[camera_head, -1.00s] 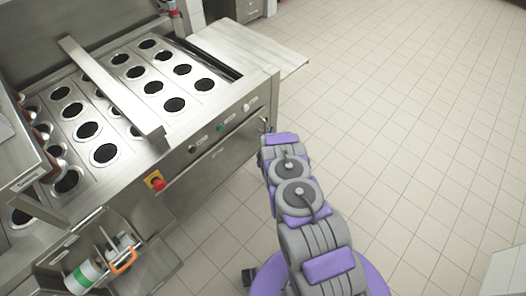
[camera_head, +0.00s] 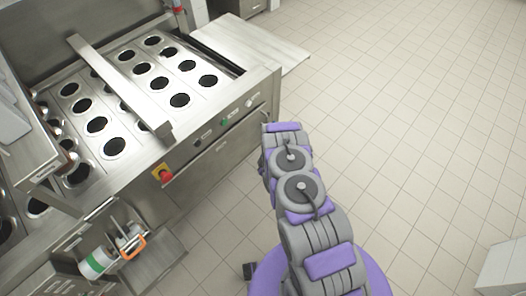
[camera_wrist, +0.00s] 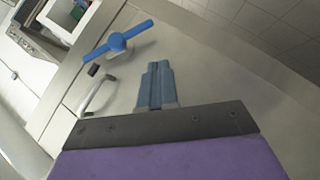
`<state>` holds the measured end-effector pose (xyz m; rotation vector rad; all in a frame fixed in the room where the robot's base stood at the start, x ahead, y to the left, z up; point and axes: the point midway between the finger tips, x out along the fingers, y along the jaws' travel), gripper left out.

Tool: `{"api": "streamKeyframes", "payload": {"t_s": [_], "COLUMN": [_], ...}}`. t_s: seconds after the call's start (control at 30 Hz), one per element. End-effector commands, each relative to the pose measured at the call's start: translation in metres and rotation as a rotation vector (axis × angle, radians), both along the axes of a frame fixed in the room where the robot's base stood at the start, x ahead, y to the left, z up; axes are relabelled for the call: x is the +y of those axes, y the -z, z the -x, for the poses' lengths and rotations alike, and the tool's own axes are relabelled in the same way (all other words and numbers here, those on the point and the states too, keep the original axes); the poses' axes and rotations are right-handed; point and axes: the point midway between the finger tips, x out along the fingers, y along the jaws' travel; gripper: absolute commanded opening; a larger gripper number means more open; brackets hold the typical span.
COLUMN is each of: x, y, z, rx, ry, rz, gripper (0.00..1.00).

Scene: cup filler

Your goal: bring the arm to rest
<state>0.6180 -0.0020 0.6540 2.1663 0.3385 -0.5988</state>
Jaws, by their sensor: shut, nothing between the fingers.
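My arm, grey and purple, shows in the head view, folded and reaching up the picture from the bottom middle, to the right of the steel cup filler (camera_head: 225,150). Its end hides my gripper in that view. In the wrist view my gripper (camera_wrist: 157,68) is shut, its two blue-grey fingers together with nothing between them. Beyond the fingers is a plain light-grey surface. A blue lever handle (camera_wrist: 118,42) and a curved metal handle (camera_wrist: 97,96) lie past the fingers to the left, apart from them.
The filler's top has rows of round dark holes and a long metal bar (camera_head: 118,85). A red emergency knob (camera_head: 165,175) sits on its front. A green-and-white bottle (camera_head: 97,262) stands at lower left. A white box (camera_head: 503,270) is at lower right.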

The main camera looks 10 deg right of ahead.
Motion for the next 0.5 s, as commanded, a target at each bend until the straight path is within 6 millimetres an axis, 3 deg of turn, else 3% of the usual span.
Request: {"api": "streamKeyframes", "payload": {"t_s": [0.2, 0.5], "x": [0.006, 0.001], "y": [-0.007, -0.008], "z": [0.015, 0.016], "rx": [-0.002, -0.001], "ry": [-0.003, -0.002], "rz": [0.007, -0.006], "gripper": [0.00, 0.00]}}
